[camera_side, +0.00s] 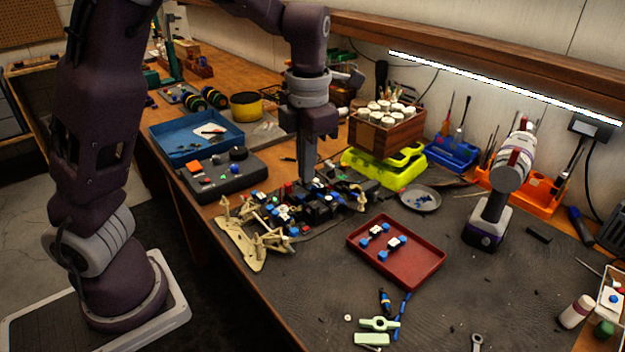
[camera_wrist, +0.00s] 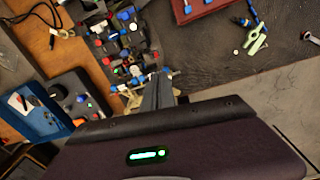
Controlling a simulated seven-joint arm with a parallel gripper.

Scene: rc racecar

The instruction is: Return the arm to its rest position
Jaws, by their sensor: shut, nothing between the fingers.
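My gripper (camera_side: 308,178) points straight down in the side view, just above the far part of the RC car chassis (camera_side: 300,212). Its fingers are together with nothing between them. The side view does not show clearly whether the fingertips touch the car. In the wrist view my gripper's fingers (camera_wrist: 163,80) are also together, with the car's parts (camera_wrist: 118,45) beside and beyond them. The car sits in a pale wooden stand (camera_side: 238,240) on the dark mat. My arm reaches over the bench from its base at the left.
A red tray (camera_side: 420,270) with small blue and white parts lies right of the car. A blue tray (camera_side: 185,150) and a dark box (camera_side: 220,172) stand to the left.

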